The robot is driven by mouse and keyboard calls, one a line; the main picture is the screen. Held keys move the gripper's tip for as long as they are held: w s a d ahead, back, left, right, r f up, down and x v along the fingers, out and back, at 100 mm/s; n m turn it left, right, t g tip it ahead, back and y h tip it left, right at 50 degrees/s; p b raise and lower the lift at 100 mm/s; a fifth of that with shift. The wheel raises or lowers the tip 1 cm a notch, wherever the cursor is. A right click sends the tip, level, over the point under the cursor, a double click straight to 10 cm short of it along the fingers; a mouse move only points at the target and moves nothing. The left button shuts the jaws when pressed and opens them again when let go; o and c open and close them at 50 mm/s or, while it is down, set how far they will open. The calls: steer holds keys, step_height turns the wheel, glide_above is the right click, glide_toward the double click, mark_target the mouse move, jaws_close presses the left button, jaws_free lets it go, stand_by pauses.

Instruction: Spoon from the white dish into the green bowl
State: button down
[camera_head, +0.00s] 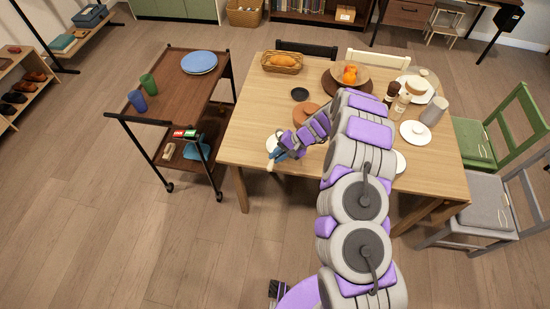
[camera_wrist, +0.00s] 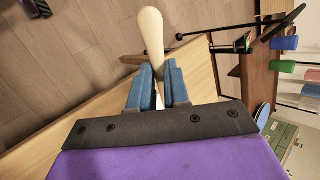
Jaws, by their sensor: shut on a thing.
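My gripper (camera_head: 276,154) is at the front left edge of the wooden table. Its blue fingers (camera_wrist: 158,85) are shut on a pale wooden spoon (camera_wrist: 151,32), whose rounded end sticks out past the fingertips in the wrist view. In the head view a small pale end of the spoon (camera_head: 270,165) shows just below the fingers. A small white dish (camera_head: 271,142) lies on the table right behind the gripper, partly hidden by it. I cannot make out a green bowl; my arm hides part of the table.
The table (camera_head: 250,120) also holds a bread basket (camera_head: 282,63), an orange-brown round pot (camera_head: 306,112), a black coaster (camera_head: 299,94) and a white plate (camera_head: 415,132). A cart (camera_head: 180,95) with blue plates and cups stands at the left. Chairs stand at the right.

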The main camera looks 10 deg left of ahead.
steer(key=shift+d+r+y, duration=0.15)
steer(key=shift+r+y, duration=0.25)
steer(key=shift+r, duration=0.05)
stand_by(2.0)
steer(key=h+p, duration=0.1)
steer(key=p, duration=0.1)
steer(key=h+p, duration=0.1)
steer(key=p, duration=0.2)
steer(key=shift+w+r, duration=0.1)
steer(key=shift+r, duration=0.25)
steer(key=h+p, duration=0.1)
steer(key=p, duration=0.3)
steer(key=h+p, duration=0.1)
steer(key=p, duration=0.1)
steer(key=shift+a+r+n+g+h, duration=0.25)
steer(key=shift+a+n+g+h, duration=0.05)
steer(key=shift+a, duration=0.05)
steer(key=shift+h+p, duration=0.3)
steer(key=shift+p, duration=0.05)
